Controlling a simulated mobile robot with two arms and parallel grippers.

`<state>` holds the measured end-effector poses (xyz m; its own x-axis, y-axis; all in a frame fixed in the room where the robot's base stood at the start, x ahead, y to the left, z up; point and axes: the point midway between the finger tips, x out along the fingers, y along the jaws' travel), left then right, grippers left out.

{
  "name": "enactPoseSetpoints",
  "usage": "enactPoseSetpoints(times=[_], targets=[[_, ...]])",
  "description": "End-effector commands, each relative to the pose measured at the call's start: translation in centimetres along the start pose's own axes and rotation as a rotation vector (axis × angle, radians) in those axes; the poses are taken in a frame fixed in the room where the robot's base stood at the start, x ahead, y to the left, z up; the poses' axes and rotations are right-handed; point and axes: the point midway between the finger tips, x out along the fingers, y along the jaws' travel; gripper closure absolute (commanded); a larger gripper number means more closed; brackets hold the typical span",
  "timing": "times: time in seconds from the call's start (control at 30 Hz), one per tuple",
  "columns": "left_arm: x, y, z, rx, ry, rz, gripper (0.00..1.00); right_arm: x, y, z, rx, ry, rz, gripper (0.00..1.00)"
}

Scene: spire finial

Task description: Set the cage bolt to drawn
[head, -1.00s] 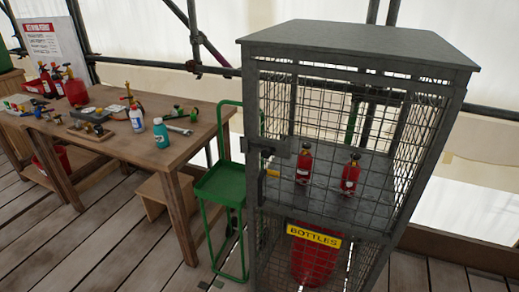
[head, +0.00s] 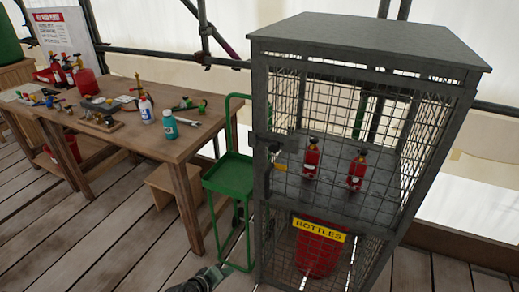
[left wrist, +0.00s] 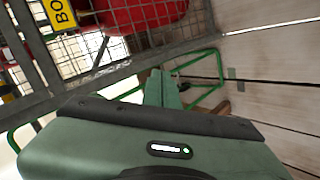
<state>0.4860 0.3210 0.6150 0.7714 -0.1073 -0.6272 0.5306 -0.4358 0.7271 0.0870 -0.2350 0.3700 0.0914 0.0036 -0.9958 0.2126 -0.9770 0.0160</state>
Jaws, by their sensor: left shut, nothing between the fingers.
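The wire cage (head: 365,40) stands right of centre in the head view, with its mesh door closed. The cage bolt (head: 269,148) is a small dark grey fitting on the left side of the door, near a small yellow piece (head: 280,167). How far the bolt is drawn is too small to tell. My left gripper (head: 217,274) shows at the bottom edge of the head view, low in front of the cage and well below the bolt. It is shut and empty. In the left wrist view its fingers (left wrist: 163,88) point towards the cage's lower part. My right gripper is not in view.
Red bottles (head: 312,158) stand on the cage shelf. A yellow BOTTLES sign (head: 319,230) is below. A green trolley (head: 228,178) stands close to the cage's left side. A wooden workbench (head: 165,150) with tools is farther left. The plank floor in front is clear.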

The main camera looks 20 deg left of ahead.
Motion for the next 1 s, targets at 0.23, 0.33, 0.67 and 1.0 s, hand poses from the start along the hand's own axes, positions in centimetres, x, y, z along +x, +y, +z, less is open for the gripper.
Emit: enactPoseSetpoints(times=[0.23,0.33,0.67,1.0], targets=[[-6.2,18.1,-10.9,-0.353,0.043,0.408,1.0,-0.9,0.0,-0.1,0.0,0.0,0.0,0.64],[-9.7,23.5,-13.5,-0.444,0.018,0.546,1.0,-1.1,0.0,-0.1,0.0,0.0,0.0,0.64],[-15.8,30.9,-16.4,-0.56,-0.055,0.754,1.0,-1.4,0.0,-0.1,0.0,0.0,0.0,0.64],[-15.8,31.1,-16.5,-0.562,-0.056,0.756,1.0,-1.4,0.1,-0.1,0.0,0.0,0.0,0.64]])
